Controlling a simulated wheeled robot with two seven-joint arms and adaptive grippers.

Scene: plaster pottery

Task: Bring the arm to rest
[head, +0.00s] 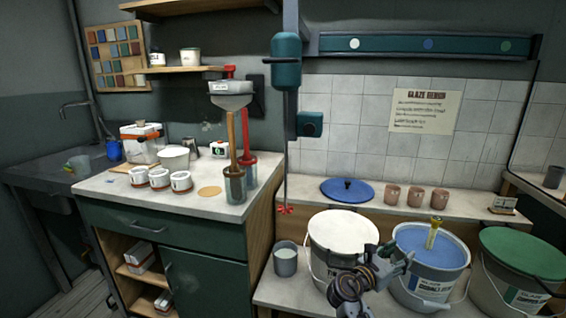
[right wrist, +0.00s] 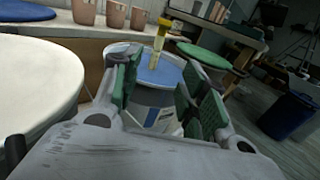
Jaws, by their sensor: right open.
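My right gripper (head: 400,258) is open and empty, low in front of the glaze buckets in the head view. It hangs between the white-filled bucket (head: 343,232) and the blue-filled bucket (head: 440,292). In the right wrist view its two green-padded fingers (right wrist: 158,95) stand apart, with the blue bucket (right wrist: 152,104) showing beyond and between them. A yellow-handled tool (head: 434,232) stands upright in the blue glaze, apart from the fingers; it also shows in the right wrist view (right wrist: 160,40). My left gripper is not in view.
A green-lidded bucket (head: 525,255) stands at right, a grey cup (head: 286,260) at left of the white bucket. Behind are a blue lid (head: 347,190) and three clay cups (head: 415,196) on a ledge. A hanging mixer (head: 286,130) ends near the white bucket.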

